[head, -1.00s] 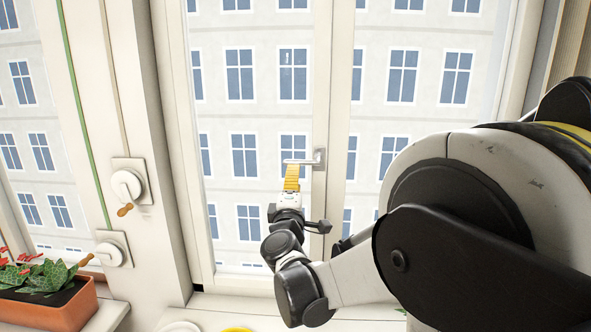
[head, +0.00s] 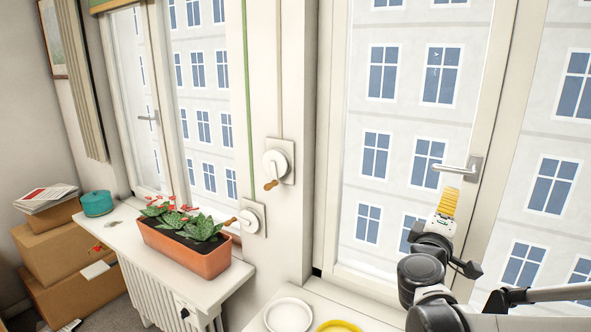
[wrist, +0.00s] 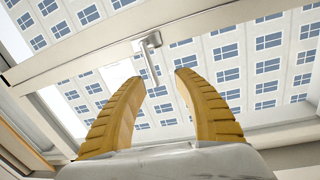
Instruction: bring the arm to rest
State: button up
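My gripper (head: 447,202) is raised in front of the right window, at the right of the head view, just below the window handle (head: 460,169). In the wrist view its two yellow fingers (wrist: 158,98) stand apart with nothing between them but the view of the window. The handle (wrist: 150,50) shows beyond the fingertips there, and I see no contact with it. My arm comes in from the lower right of the head view.
A terracotta planter (head: 186,248) with red flowers stands on the left sill (head: 122,228). Two crank winders (head: 277,163) are on the post between the windows. A white plate (head: 288,314) and a yellow plate (head: 338,326) lie below. Cardboard boxes (head: 55,240) are stacked at far left.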

jog(key=s+a+f+m+g+y+b, duration=0.2)
jog(key=s+a+f+m+g+b, duration=0.15)
jog(key=s+f, duration=0.4)
jog(key=s+a+f+m+g+y+b, duration=0.25)
jog(key=s+f+m, duration=0.2)
jog(key=f, duration=0.55)
jog(key=s+a+f+g+y+b, duration=0.2)
jog(key=s+a+f+y+b, duration=0.2)
jog(key=s+a+f+y, duration=0.3)
jog(key=s+a+f, duration=0.3)
jog(key=a, duration=0.3)
jog(key=shift+s+a+f+m+b, duration=0.15)
jog(key=shift+a+m+b, duration=0.15)
jog(key=shift+m, duration=0.1)
